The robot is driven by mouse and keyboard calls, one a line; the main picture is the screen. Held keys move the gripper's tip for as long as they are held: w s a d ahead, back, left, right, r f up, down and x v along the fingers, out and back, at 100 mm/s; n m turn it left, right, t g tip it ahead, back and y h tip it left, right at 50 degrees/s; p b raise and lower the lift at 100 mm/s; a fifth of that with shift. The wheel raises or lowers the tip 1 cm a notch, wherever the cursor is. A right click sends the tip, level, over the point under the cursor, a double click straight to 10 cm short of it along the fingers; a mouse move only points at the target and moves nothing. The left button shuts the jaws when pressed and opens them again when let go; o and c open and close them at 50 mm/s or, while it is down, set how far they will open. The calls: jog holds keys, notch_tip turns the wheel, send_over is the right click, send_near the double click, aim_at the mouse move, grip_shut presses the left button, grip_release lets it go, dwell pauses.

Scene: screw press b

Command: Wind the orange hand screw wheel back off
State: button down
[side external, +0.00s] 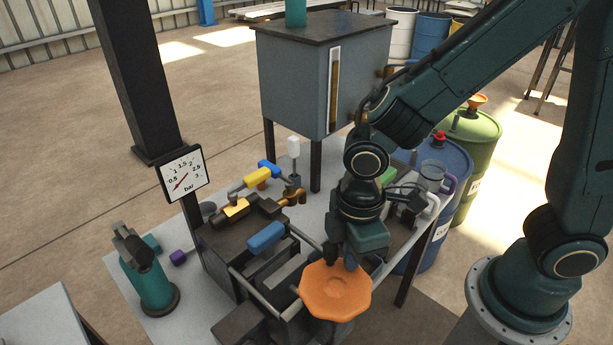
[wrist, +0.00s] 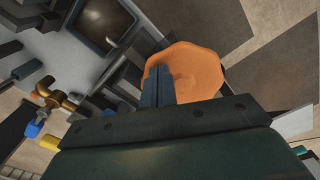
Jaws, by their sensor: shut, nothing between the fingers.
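The orange hand screw wheel (side external: 335,292) is a lobed disc at the front of the press, near the front edge of the table. It also shows in the wrist view (wrist: 195,70). My gripper (side external: 341,264) points down at the wheel's back edge in the side view. In the wrist view its two fingers (wrist: 158,82) are together with nothing between them, overlapping the left part of the wheel. I cannot tell whether the fingertips touch the wheel. The screw under the wheel is hidden.
The press frame with rails (side external: 262,291) stands left of the wheel. A blue handle (side external: 266,237) and a yellow handle (side external: 257,179) stick up behind it. A pressure gauge (side external: 183,173) stands at the left, beside a teal device (side external: 152,285). A grey tank (side external: 300,85) is behind.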

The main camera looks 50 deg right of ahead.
jog(key=shift+s, duration=0.2)
jog(key=shift+r, duration=0.1)
notch_tip(320, 180, up, 8)
dwell(0.9)
jog(key=s+d+r+m+t, duration=0.2)
jog(key=s+d+r+m, duration=0.1)
jog(key=d+m, duration=0.3)
jog(key=s+d+r+m+t, duration=0.3)
jog(key=d+r+m, duration=0.3)
jog(key=d, duration=0.3)
jog(key=shift+s+d+r+t, duration=0.2)
jog(key=shift+d+r+t, duration=0.05)
jog(key=shift+d+t, duration=0.1)
jog(key=c, duration=2.2)
grip_release()
